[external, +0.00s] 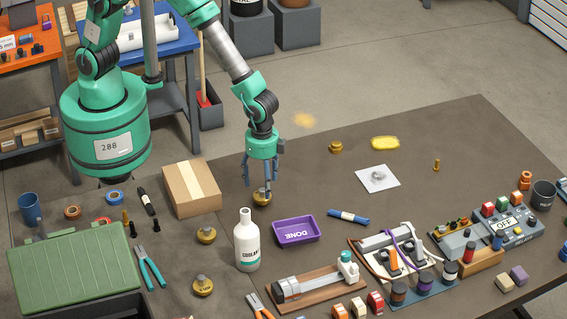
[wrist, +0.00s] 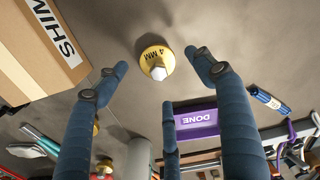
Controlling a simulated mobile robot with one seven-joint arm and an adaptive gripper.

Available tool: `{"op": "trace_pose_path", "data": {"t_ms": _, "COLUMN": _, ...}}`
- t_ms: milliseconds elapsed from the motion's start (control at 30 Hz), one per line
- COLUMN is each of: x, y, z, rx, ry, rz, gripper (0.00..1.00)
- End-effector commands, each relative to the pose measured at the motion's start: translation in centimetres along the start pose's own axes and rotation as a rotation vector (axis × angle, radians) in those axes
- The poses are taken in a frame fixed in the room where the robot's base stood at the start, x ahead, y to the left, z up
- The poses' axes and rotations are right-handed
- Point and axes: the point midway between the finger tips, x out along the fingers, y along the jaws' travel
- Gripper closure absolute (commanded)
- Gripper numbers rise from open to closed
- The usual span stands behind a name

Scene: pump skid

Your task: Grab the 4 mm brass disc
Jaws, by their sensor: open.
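The brass disc marked "4 MM" (wrist: 152,56) lies on the dark table with a pale hexagonal knob on top. In the external view a brass disc (external: 262,198) sits right under my gripper (external: 257,182), which points down at it. In the wrist view my gripper (wrist: 160,68) is open, its fingers spread to both sides of the disc with visible gaps. Nothing is held. Similar brass discs lie at the left (external: 206,235), the front left (external: 202,286) and the back (external: 336,147); I cannot read their marks surely.
A cardboard box (external: 191,188), marked "SHIM" in the wrist view, stands left of the disc. A purple "DONE" tray (external: 297,231) lies to the right front, beside a white bottle (external: 247,241). The table behind the disc is mostly clear.

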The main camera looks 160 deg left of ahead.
Motion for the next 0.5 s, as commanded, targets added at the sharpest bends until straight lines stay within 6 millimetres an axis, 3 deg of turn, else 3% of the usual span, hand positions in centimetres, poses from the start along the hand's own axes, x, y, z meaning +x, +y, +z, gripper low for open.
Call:
{"op": "trace_pose_path", "data": {"t_ms": 267, "x": 0.2, "y": 0.0, "z": 0.0, "rx": 0.000, "ry": -0.001, "rz": 0.000, "gripper": 0.31}}
{"op": "trace_pose_path", "data": {"t_ms": 500, "x": 2.5, "y": 0.0, "z": 0.2, "rx": 0.000, "ry": -0.003, "rz": 0.001, "gripper": 0.31}}
